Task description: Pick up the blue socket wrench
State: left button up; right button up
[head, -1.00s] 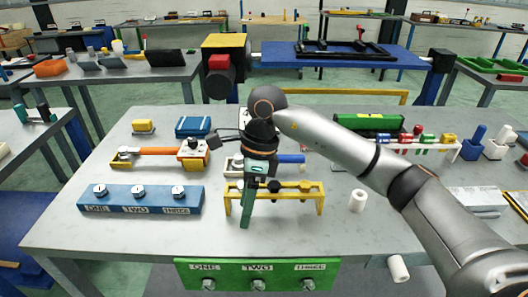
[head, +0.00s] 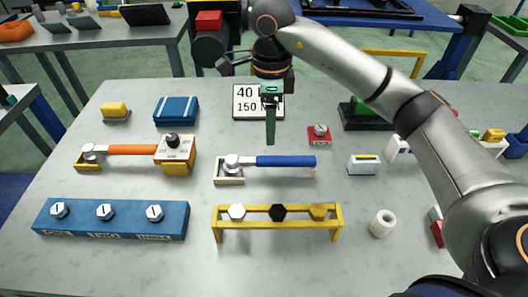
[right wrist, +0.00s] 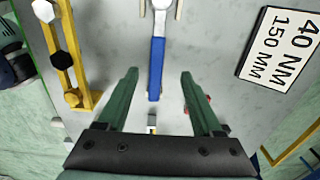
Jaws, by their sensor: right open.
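The blue socket wrench (head: 285,161) lies on a low cream cradle (head: 230,180) in the middle of the table, with its silver head at the left and its blue handle pointing right. In the right wrist view the blue handle (right wrist: 157,68) shows between and beyond the fingers. My right gripper (head: 270,140) hangs above and behind the wrench with its green fingers pointing down. In the right wrist view the gripper (right wrist: 158,75) is open and empty, its fingers apart on either side of the handle's line. My left gripper is not in view.
An orange-handled wrench (head: 130,150) lies at the left. A yellow rack (head: 278,210) with several bolt heads stands in front of the blue wrench. A blue block (head: 110,219), a white roll (head: 382,223) and a red block (head: 319,135) are nearby. A "40 150" sign (head: 243,101) stands behind.

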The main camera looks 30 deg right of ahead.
aim_at(270, 158)
jog(key=f, duration=0.5)
jog(key=shift+s+a+f, duration=0.1)
jog(key=shift+s+f, duration=0.15)
jog(key=shift+f, duration=0.1)
jog(key=shift+f+p, duration=0.5)
jog(key=shift+f, duration=2.7)
grip_shut()
